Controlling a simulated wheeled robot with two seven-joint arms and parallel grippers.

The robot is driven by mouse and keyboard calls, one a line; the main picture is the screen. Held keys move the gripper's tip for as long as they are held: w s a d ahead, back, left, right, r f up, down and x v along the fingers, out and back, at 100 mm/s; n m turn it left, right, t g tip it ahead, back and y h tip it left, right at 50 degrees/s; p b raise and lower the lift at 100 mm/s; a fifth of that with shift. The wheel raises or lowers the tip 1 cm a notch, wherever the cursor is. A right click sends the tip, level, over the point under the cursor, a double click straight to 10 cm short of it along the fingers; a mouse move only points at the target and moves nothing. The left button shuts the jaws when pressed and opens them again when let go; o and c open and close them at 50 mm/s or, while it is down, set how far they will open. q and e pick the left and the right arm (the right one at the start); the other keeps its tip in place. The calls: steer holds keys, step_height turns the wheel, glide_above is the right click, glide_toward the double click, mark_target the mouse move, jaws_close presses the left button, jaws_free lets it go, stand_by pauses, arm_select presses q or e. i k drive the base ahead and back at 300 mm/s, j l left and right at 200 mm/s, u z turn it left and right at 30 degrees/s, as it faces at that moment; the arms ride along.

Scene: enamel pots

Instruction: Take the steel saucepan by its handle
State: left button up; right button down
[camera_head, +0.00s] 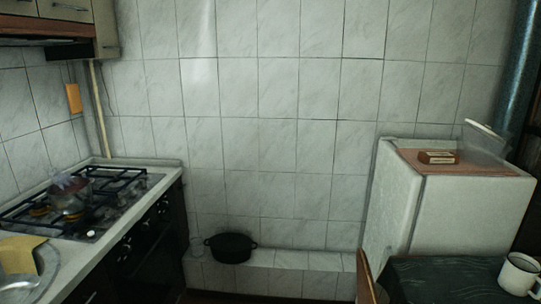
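A small pot (70,192) with a shiny, partly see-through top stands on the gas stove at the left. It looks reddish-brown, and I cannot tell whether it is the steel saucepan. I make out no clear handle on it. A black pot (230,247) with two side handles stands on the low tiled ledge at the back wall. I see no other pan that is clearly a steel saucepan. Neither of my grippers shows in the head view.
The stove (150,183) has black grates. A steel sink (22,287) with a yellow cloth-like thing (22,253) is at lower left. A white fridge (455,215) bears a small brown box (437,157). A dark table (440,277) with a white mug (519,274) is at lower right.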

mark_target(82, 194)
steer(key=u, duration=1.35)
steer(key=i, duration=0.05)
